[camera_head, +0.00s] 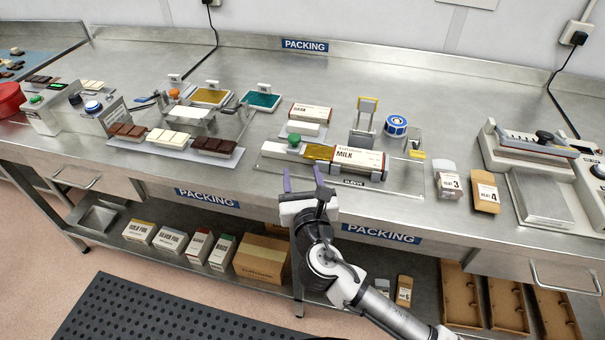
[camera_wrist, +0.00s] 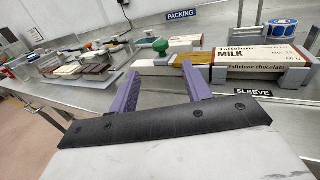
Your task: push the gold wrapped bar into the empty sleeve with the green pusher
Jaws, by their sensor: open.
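The gold wrapped bar (camera_head: 319,152) lies in the sleeve track with its right end at the mouth of the MILK sleeve (camera_head: 358,158); how far it reaches inside is hidden. The green pusher (camera_head: 294,142), a green knob on a pale block, stands at the bar's left end. In the wrist view the pusher knob (camera_wrist: 161,46), the gold bar (camera_wrist: 190,61) and the sleeve (camera_wrist: 262,64) show beyond my fingers. My gripper (camera_head: 305,179) is open and empty, in front of the track near the bench edge, with its purple fingers apart.
A DARK box (camera_head: 310,112) lies behind the track. A tape roll (camera_head: 396,126) and a grey stand (camera_head: 363,122) are at the back right. Boxes marked 3 (camera_head: 448,182) and 4 (camera_head: 485,192) stand to the right. A tray of chocolate bars (camera_head: 172,142) lies left.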

